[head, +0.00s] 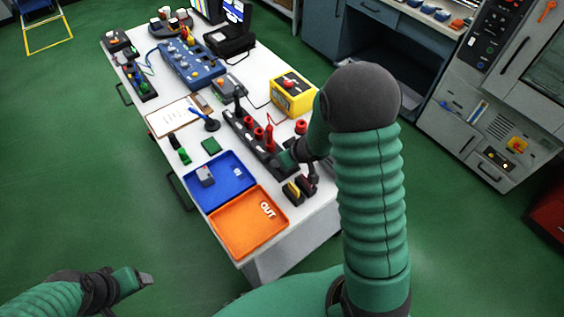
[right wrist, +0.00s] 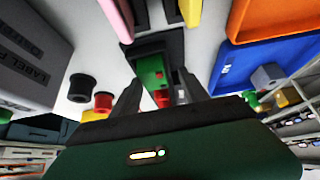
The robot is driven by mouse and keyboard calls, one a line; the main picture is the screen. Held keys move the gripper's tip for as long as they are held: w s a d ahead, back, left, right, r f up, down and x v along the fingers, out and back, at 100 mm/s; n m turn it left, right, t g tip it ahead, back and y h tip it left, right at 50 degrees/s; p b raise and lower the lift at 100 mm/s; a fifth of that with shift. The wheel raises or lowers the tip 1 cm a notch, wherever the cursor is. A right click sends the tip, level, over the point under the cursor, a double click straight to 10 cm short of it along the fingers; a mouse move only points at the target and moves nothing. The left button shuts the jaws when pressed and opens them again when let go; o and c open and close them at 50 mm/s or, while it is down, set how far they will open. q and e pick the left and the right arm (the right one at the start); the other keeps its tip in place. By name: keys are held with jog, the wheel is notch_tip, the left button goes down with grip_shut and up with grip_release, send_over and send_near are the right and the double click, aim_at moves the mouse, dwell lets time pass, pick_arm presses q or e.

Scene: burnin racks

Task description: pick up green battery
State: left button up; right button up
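The green battery (right wrist: 151,70) shows in the right wrist view, with red parts at its lower end, at a dark holder. My right gripper (right wrist: 158,82) points at it, its two dark fingers apart on either side of it. They do not clearly press on it. In the head view my right gripper (head: 284,161) is low over the near right part of the table and largely hides this battery. My left gripper (head: 146,279) is at the lower left, off the table; its finger gap is too small to judge.
A yellow block (head: 291,192) stands close to my right gripper. The blue tray (head: 238,197) and orange tray (head: 236,238) lie to its left. A black strip with red pieces (head: 243,127) and a yellow box (head: 293,94) are behind. Floor around the table is clear.

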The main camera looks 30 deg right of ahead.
jog(key=shift+s+d+f, duration=0.1)
jog(key=shift+d+f, duration=0.1)
jog(key=shift+d, duration=0.45)
jog(key=c, duration=0.9)
grip_shut()
jog(key=shift+a, duration=0.25)
jog(key=shift+a, duration=0.1)
